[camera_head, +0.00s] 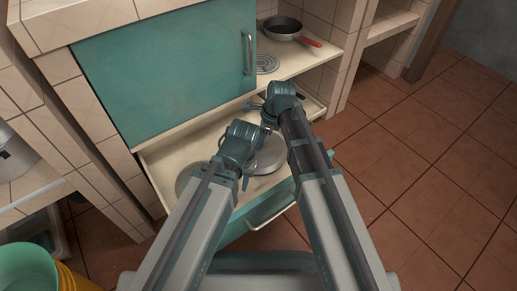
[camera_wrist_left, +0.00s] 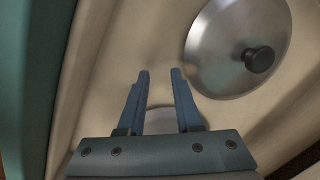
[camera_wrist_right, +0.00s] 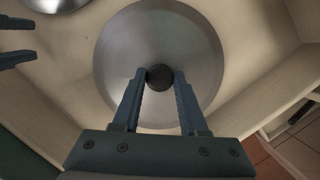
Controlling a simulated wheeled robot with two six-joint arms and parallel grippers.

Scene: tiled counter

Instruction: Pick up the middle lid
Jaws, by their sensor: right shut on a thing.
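In the right wrist view, a round metal lid (camera_wrist_right: 120,60) lies below my right gripper (camera_wrist_right: 160,78). The fingertips are closed on its dark knob (camera_wrist_right: 159,77). In the head view, this lid (camera_head: 268,160) shows partly behind my arms, in the open drawer, with my right gripper (camera_head: 268,127) over it. In the left wrist view, my left gripper (camera_wrist_left: 160,73) is open and empty. Another lid (camera_wrist_left: 218,45) with a black knob (camera_wrist_left: 259,59) is to its right. In the head view, a lid (camera_head: 187,178) is partly hidden on the drawer's left side; my left gripper is hard to make out.
The drawer (camera_head: 160,158) has raised walls around the lids and a teal front with a metal handle (camera_head: 270,211). A teal cabinet door (camera_head: 160,65) stands above it.

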